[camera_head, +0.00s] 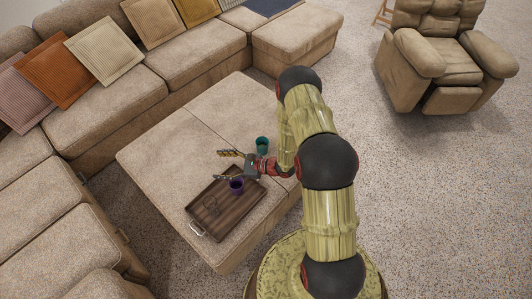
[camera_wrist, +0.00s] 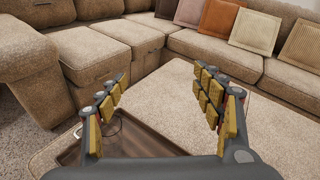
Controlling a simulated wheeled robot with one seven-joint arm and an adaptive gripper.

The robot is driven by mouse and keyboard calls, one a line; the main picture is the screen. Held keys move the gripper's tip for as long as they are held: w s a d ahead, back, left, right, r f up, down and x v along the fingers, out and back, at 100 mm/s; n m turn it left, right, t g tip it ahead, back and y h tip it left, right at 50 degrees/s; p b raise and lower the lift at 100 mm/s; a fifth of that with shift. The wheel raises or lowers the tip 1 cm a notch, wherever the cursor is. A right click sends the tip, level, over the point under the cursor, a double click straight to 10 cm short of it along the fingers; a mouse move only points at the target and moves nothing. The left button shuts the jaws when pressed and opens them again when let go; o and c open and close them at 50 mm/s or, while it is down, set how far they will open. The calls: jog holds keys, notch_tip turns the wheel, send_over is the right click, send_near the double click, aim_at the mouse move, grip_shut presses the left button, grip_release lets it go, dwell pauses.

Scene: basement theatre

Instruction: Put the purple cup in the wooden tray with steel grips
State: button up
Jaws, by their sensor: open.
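The purple cup (camera_head: 236,187) appears upright inside the wooden tray (camera_head: 212,222), near the tray's far edge. The brown tray lies on the beige ottoman, and a steel grip (camera_head: 197,229) shows at its near left end. My gripper (camera_head: 224,165) is open and empty beside the cup, over the tray's far edge, with one finger close to the cup. In the wrist view the open fingers (camera_wrist: 160,82) have nothing between them. Part of the tray (camera_wrist: 150,143) shows below them; the cup is not visible there.
A teal cup (camera_head: 262,145) stands on the ottoman (camera_head: 170,140), just beyond my gripper. A sectional sofa (camera_head: 105,100) with several cushions runs along the left and back. A recliner (camera_head: 450,65) stands at the upper right. Carpet (camera_head: 440,200) on the right is clear.

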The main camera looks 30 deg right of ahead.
jog(key=s+a+r+n+g, duration=0.3)
jog(key=s+r+n, duration=0.1)
jog(key=r, duration=0.4)
jog(key=s+a+r+n+g, duration=0.25)
jog(key=r+n, duration=0.25)
jog(key=r, duration=0.4)
jog(key=s+a+r+n+g, duration=0.3)
jog(key=s+r+n+g, duration=0.1)
jog(key=r, duration=0.4)
jog(key=s+d+r+n+t+h, duration=0.2)
jog(key=s+d+r+n+h, duration=0.3)
jog(key=s+r, duration=0.4)
jog(key=s+d+r+n+t+h, duration=0.3)
jog(key=s+d+r+n+h, duration=0.2)
jog(key=s+d+r, duration=0.3)
jog(key=shift+s+d+r+n+h, duration=0.2)
jog(key=shift+s+r+n+h, duration=0.25)
jog(key=shift+s+h, duration=0.35)
jog(key=shift+w, duration=0.15)
